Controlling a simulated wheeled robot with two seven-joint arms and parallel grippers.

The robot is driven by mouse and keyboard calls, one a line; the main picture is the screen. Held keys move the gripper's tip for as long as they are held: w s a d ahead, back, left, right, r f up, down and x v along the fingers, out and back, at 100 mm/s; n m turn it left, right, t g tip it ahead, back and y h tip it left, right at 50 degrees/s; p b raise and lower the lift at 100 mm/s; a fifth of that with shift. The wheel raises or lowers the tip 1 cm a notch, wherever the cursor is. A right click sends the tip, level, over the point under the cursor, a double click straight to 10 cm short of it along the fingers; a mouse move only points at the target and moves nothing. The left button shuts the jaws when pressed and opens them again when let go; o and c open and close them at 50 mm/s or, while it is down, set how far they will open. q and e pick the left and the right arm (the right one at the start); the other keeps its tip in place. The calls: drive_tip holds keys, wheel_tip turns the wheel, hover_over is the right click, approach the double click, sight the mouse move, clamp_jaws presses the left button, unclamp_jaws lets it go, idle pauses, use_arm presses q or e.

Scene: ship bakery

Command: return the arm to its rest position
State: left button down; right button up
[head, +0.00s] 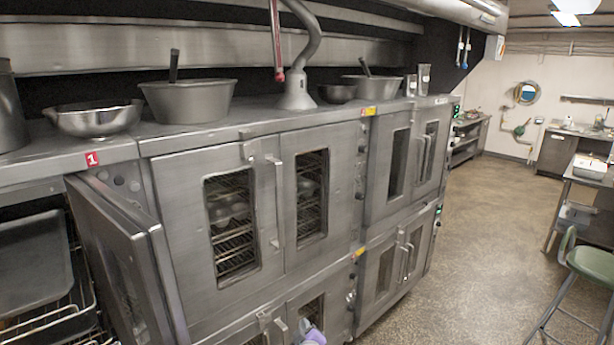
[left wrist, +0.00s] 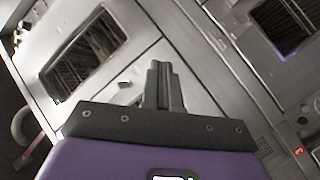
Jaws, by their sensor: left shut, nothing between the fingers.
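My left gripper (left wrist: 163,80) shows in the left wrist view, its two dark fingers pressed together with nothing between them. It points toward steel oven doors and touches nothing that I can make out. In the head view only a small purple and white part of it (head: 311,336) shows at the bottom edge, in front of the lower oven doors. The rest of the left arm is out of that picture. My right gripper is in neither view.
Steel ovens (head: 228,225) line the left and middle. One oven door (head: 115,262) stands open at the left, beside racks with a dark tray (head: 34,262). Bowls (head: 188,101) stand on top. Open floor (head: 480,240) lies right, with a green stool (head: 590,262) at the edge.

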use_arm(q)
drive_tip(key=s+a+f+m+g+h+b, duration=0.2)
drive_tip(key=s+a+f+m+g, duration=0.15)
drive_tip(key=s+f, duration=0.8)
drive_tip(key=s+a+f+m+g+h+b, duration=0.2)
drive_tip(key=s+a+f+g+b, duration=0.15)
drive_tip(key=s+f, duration=0.75)
drive_tip(key=s+a+f+m+g+h+b, duration=0.1)
drive_tip(key=s+f+g, duration=0.1)
drive_tip(key=s, duration=0.9)
drive_tip(key=s+a+f+m+g+h+b, duration=0.1)
drive_tip(key=s+f+g, duration=0.2)
drive_tip(key=s, duration=0.9)
drive_tip(key=g, duration=0.2)
drive_tip(key=shift+s+f+g, duration=0.2)
drive_tip(key=shift+f+g, duration=0.1)
